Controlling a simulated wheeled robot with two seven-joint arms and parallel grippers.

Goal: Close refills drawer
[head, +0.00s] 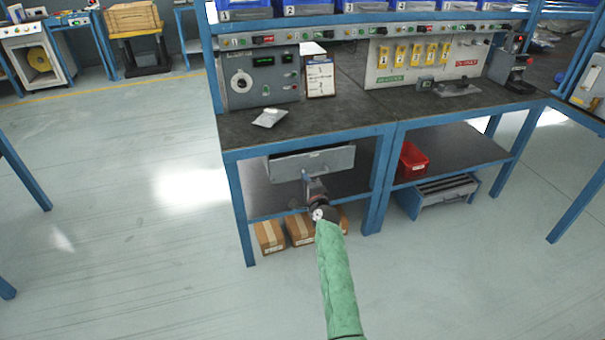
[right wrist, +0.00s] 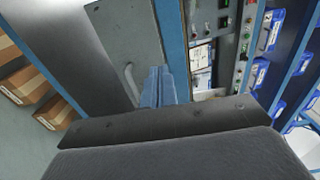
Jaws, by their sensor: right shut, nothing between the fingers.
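A grey drawer (head: 330,160) with a pale handle hangs under the left half of the bench. Its front also shows in the right wrist view (right wrist: 122,35), with the curved handle (right wrist: 130,82). I cannot tell how far it stands out. No label tells which one is the refills drawer. My right gripper (head: 308,177) is shut and empty, just in front of the upper drawer. In the right wrist view its blue fingers (right wrist: 160,88) are beside the handle; contact is unclear. My left gripper is out of view.
The blue-framed bench (head: 340,125) carries control panels, a clipboard (head: 320,78) and a small grey item (head: 270,117). A red bin (head: 412,160) stands on the right lower shelf. Cardboard boxes (head: 270,237) lie under the left half. The floor in front is clear.

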